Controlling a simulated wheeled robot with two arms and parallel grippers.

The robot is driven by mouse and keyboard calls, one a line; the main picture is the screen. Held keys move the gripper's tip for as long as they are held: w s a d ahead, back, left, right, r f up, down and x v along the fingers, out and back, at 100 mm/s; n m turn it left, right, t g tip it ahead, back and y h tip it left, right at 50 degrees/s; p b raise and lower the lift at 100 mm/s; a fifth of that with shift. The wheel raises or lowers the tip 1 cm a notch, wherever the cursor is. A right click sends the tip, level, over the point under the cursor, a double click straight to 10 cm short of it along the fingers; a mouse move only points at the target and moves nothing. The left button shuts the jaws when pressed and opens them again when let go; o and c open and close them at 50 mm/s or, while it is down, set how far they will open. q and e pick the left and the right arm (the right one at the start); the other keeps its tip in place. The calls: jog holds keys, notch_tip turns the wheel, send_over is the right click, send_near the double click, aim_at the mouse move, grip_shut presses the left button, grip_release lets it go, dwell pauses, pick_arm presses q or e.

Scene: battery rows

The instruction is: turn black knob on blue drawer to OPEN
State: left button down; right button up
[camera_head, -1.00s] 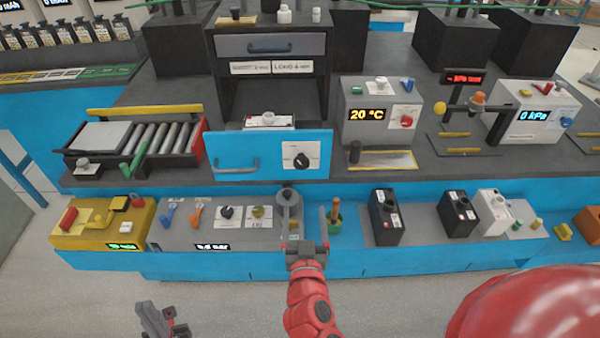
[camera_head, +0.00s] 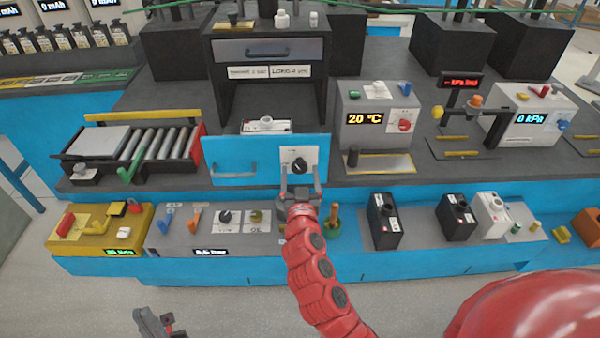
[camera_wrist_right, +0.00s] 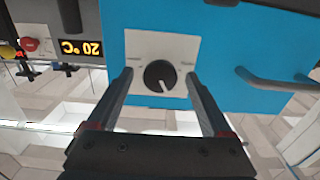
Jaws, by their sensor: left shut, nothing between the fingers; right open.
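The blue drawer (camera_head: 230,155) has a pull handle and a white plate (camera_head: 313,155) bearing the black knob (camera_head: 300,165). In the right wrist view the black knob (camera_wrist_right: 160,77) has a white pointer line and lies ahead, between the fingers of my right gripper (camera_wrist_right: 162,75). My right gripper (camera_head: 301,178) is open, just in front of the plate, one finger on each side of the knob. I cannot tell whether the fingers touch it. The plate's lettering is not readable. My left gripper (camera_head: 158,322) is shut and empty at the bottom left, away from the drawer.
The drawer handle (camera_wrist_right: 275,80) is beside the knob plate. Below is a grey panel (camera_head: 190,235) with switches and knobs, and a yellow box (camera_head: 95,232) at left. Black boxes (camera_head: 384,222) stand at right. The 20 °C unit (camera_head: 375,120) is right of the drawer.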

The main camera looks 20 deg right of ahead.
grip_shut()
dwell(0.4)
jog(key=shift+n, duration=0.4)
jog(key=shift+f+n+b, duration=0.1)
jog(key=shift+n+b, duration=0.5)
jog(key=shift+n, duration=0.3)
jog(key=n, duration=0.2)
jog(key=shift+n+b, duration=0.3)
jog(key=shift+n, duration=0.1)
jog(key=n, duration=0.2)
jog(key=shift+n, duration=0.3)
jog(key=shift+d+n, duration=0.1)
jog(key=shift+n, duration=1.8)
